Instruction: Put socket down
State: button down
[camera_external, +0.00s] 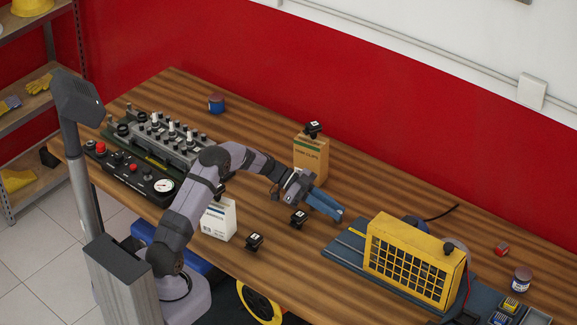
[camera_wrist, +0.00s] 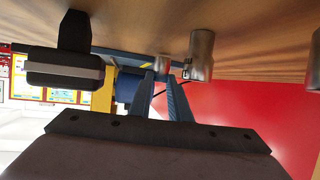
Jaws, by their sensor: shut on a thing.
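My gripper (camera_external: 335,211) reaches over the middle of the table, to the left of the yellow-grilled unit. In the wrist view its two blue fingers (camera_wrist: 161,78) are close together, with a small grey metal socket (camera_wrist: 162,63) at their tips. The fingers are shut on this socket. A larger grey metal cylinder (camera_wrist: 200,55) shows just right of the fingertips in the wrist view; its exact distance is unclear. The held socket is too small or hidden to make out in the external view.
Small black holders stand on the table (camera_external: 420,205), one (camera_external: 299,219) just left of my gripper and another (camera_external: 254,241) nearer the front. A cardboard box (camera_external: 311,160) stands behind, a white carton (camera_external: 219,218) to the left. The yellow-grilled unit (camera_external: 410,262) stands right.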

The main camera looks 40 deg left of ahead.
jog(key=shift+f, duration=0.25)
jog(key=c, duration=1.6)
grip_release()
jog(key=shift+c, duration=0.2)
jog(key=shift+r, duration=0.1)
jog(key=shift+a+r, duration=0.1)
jog(key=shift+a, duration=0.1)
jog(key=b+v, duration=0.1)
jog(key=v, duration=1)
jog(key=shift+s+a, duration=0.15)
jog(key=shift+a, duration=0.05)
jog(key=shift+a+r, duration=0.1)
